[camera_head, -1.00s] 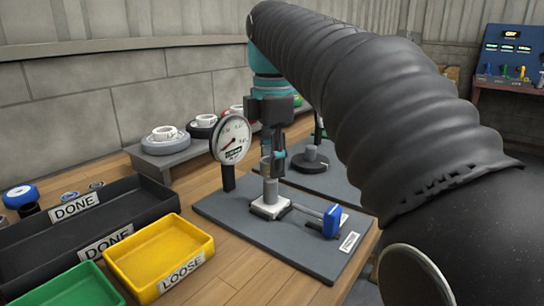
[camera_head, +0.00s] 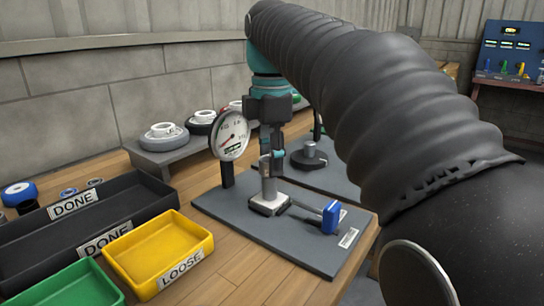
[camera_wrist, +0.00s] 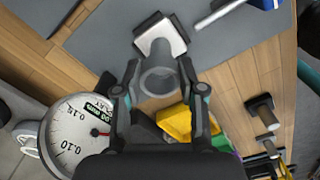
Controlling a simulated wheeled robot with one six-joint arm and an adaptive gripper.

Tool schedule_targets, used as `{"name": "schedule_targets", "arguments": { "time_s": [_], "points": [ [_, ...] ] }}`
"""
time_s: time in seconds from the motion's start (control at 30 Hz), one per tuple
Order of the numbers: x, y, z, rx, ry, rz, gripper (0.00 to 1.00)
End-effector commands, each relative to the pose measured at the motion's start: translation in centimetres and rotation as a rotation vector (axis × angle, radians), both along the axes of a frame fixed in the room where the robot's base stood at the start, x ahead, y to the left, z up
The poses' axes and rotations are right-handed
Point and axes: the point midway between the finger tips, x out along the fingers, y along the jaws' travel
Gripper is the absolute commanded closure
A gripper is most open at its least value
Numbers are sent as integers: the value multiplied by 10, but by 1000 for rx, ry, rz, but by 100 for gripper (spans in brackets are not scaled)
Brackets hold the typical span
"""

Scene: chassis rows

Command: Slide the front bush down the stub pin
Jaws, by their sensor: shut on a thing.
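My gripper (camera_wrist: 160,90) is shut on the front bush (camera_wrist: 148,92), a grey ring held between both fingertips in the wrist view. In the head view my gripper (camera_head: 270,162) points down above the stub pin (camera_head: 269,188), a grey upright post on a white block (camera_head: 268,206). The white block (camera_wrist: 158,36) also shows in the wrist view, just beyond the bush. The fingers hide most of the bush in the head view. I cannot tell how far the bush is around the pin.
A dial gauge (camera_head: 231,136) stands close left of my gripper. A blue-handled clamp (camera_head: 331,216) lies right of the pin on the grey plate (camera_head: 300,245). A yellow LOOSE tray (camera_head: 155,252) and black DONE trays (camera_head: 60,240) are at left. Rings sit on a shelf (camera_head: 165,155) behind.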

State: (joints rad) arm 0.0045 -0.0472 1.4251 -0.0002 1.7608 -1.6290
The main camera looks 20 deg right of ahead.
Motion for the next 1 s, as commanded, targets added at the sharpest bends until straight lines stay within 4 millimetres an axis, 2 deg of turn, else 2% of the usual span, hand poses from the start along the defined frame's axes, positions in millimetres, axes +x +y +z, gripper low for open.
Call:
{"name": "schedule_targets", "arguments": {
  "time_s": [1.0],
  "points": [
    [-1,0,-12,0,0,0,99]
  ]
}}
